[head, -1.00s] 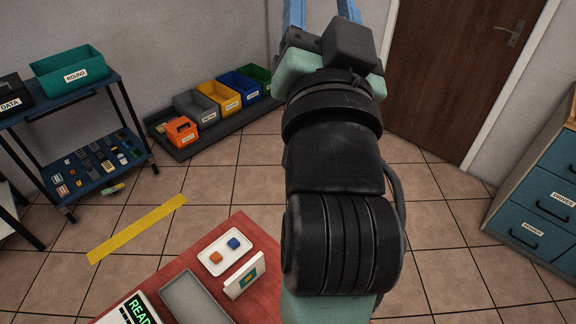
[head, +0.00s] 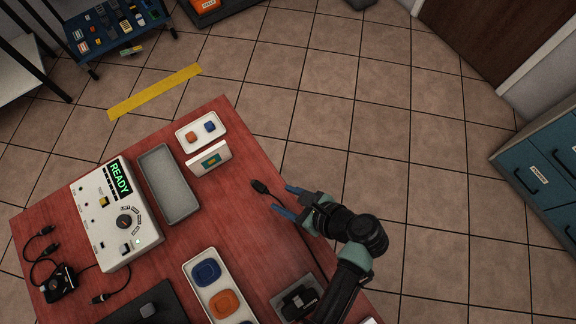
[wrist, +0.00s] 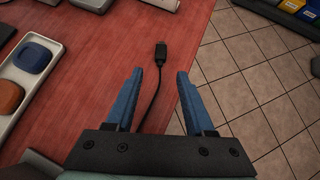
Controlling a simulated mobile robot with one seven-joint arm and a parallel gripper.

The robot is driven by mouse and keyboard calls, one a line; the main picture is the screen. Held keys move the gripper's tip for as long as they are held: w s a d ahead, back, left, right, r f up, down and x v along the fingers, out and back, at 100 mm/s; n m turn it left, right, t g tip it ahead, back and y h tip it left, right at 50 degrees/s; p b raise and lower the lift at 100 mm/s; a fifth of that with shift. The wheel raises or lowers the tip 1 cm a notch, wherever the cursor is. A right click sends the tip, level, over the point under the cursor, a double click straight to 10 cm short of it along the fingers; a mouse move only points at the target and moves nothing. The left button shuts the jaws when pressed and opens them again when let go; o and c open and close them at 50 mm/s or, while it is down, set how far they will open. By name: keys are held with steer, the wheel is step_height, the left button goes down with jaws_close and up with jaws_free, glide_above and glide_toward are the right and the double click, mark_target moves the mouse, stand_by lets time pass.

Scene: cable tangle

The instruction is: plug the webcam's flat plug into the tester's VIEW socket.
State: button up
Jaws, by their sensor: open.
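A black plug (head: 260,186) lies on the red table near its right edge; it also shows in the wrist view (wrist: 161,50). Its thin cable runs back towards a black device (head: 299,299) on a grey stand at the front; I cannot tell if this is the webcam. My gripper (head: 283,199) is open and empty, with blue fingers. In the wrist view (wrist: 160,74) the plug lies beyond the fingertips and the cable runs between the fingers. The white tester (head: 115,215) reads READY. Its socket labels are too small to read, so VIEW cannot be told.
Another black device (head: 60,285) with several plugged leads lies left of the tester. A grey tray (head: 168,185), a white tray (head: 201,131), an upright white card (head: 209,159) and a tray of coloured pucks (head: 215,290) stand on the table. Floor right of the table is clear.

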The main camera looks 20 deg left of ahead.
mark_target(262, 188)
steer(key=b+x, duration=0.2)
steer(key=x, duration=0.1)
steer(key=b+x, duration=0.2)
steer(key=b, duration=0.1)
steer(key=shift+f, duration=0.45)
steer(key=shift+w+a, duration=0.15)
steer(key=shift+a, duration=0.2)
steer(key=shift+x, duration=1.35)
jaws_close()
